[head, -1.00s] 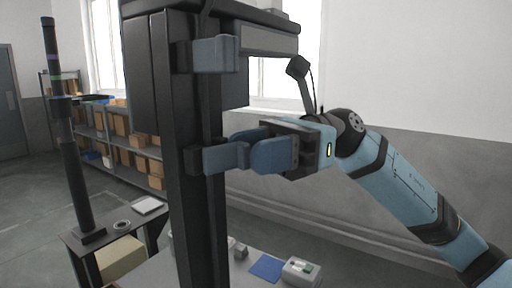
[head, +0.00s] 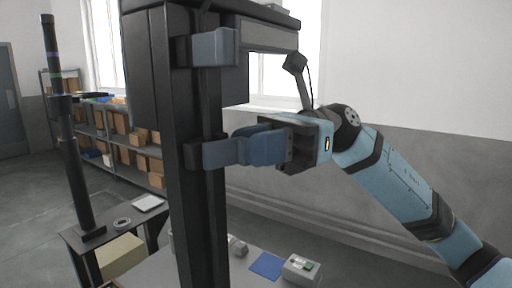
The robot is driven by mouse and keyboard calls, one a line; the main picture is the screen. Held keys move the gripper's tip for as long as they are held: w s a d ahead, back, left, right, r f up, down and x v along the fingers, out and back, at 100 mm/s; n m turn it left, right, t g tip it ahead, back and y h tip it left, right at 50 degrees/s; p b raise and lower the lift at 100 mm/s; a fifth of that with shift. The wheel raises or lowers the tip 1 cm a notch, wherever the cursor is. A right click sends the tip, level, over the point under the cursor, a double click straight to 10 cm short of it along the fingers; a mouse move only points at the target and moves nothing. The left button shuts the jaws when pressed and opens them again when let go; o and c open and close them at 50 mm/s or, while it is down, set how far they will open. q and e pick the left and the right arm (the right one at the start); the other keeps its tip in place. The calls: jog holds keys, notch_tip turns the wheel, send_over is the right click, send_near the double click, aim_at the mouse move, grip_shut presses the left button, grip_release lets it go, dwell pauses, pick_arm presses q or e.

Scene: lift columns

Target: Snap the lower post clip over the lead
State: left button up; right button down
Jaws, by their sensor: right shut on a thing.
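The lower post clip (head: 218,153) is a grey-blue block with a dark hinge, on the front of the dark upright post (head: 184,215). My right gripper (head: 250,146), reaching in from the right, is shut on the clip's right end. An upper clip (head: 214,47) of the same colour sits higher on the post. The lead (head: 206,100) seems to be the dark line running down the post between the two clips. It is hard to tell from the dark post, and the lower clip hides it at its own height. My left gripper is out of view.
A thin dark pole (head: 73,170) stands at left. Shelves with cartons (head: 122,125) line the wall behind. A dark arm (head: 297,75) stands behind my right gripper.

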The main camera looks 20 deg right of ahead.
jog(key=n+g+b, duration=0.1)
jog(key=w+n+g+h, duration=0.1)
jog(key=g, duration=0.1)
jog(key=shift+w+a+f+b, duration=0.15)
jog(key=shift+a+b, duration=0.1)
jog(key=shift+b, duration=0.1)
dwell(0.8)
jog(key=c, duration=1.2)
grip_release()
jog(key=shift+d, duration=0.1)
jog(key=shift+o, duration=0.3)
jog(key=shift+s+d+r, duration=0.1)
jog(key=shift+s+r, duration=0.1)
jog(key=shift+w, duration=0.1)
jog(key=shift+w+d, duration=0.1)
